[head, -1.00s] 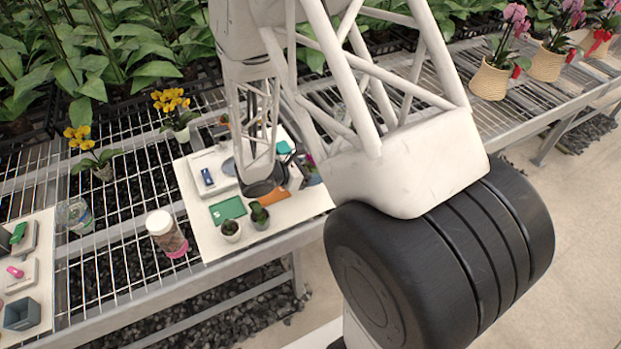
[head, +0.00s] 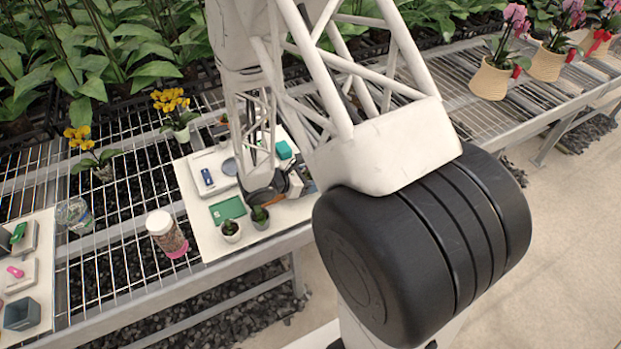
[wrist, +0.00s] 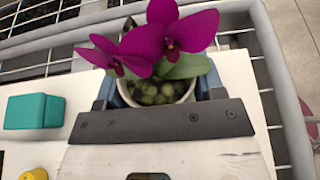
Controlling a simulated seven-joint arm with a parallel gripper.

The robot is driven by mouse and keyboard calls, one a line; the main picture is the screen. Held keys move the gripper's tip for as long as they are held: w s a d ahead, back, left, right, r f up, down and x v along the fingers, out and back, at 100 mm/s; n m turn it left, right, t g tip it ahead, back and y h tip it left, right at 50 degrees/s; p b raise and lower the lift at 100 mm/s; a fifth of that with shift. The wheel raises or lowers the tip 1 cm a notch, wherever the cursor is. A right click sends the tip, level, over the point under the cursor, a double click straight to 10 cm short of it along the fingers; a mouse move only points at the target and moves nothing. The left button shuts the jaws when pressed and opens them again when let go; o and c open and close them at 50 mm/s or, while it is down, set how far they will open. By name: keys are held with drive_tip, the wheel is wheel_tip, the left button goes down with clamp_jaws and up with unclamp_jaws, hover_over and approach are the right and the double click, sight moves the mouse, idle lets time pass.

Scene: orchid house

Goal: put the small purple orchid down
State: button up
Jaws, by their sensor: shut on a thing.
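The small purple orchid (wrist: 165,38) has magenta flowers, green leaves and a whitish round pot (wrist: 187,93). It fills the upper middle of the wrist view, and the pot sits between the two fingers of my gripper (wrist: 157,92), which is shut on it. In the head view my gripper (head: 280,186) is over the right part of the white board (head: 215,240) on the mesh bench. My arm hides the orchid there. I cannot tell whether the pot's base touches the board.
A teal box (wrist: 35,111) lies left of my gripper. A lidded jar (head: 166,233) and yellow orchids (head: 171,104) are farther left. The bench edge is close.

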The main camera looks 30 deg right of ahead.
drive_tip(key=shift+f, duration=0.15)
drive_tip(key=o, duration=1)
drive_tip(key=shift+r, duration=0.2)
drive_tip(key=shift+v, duration=6)
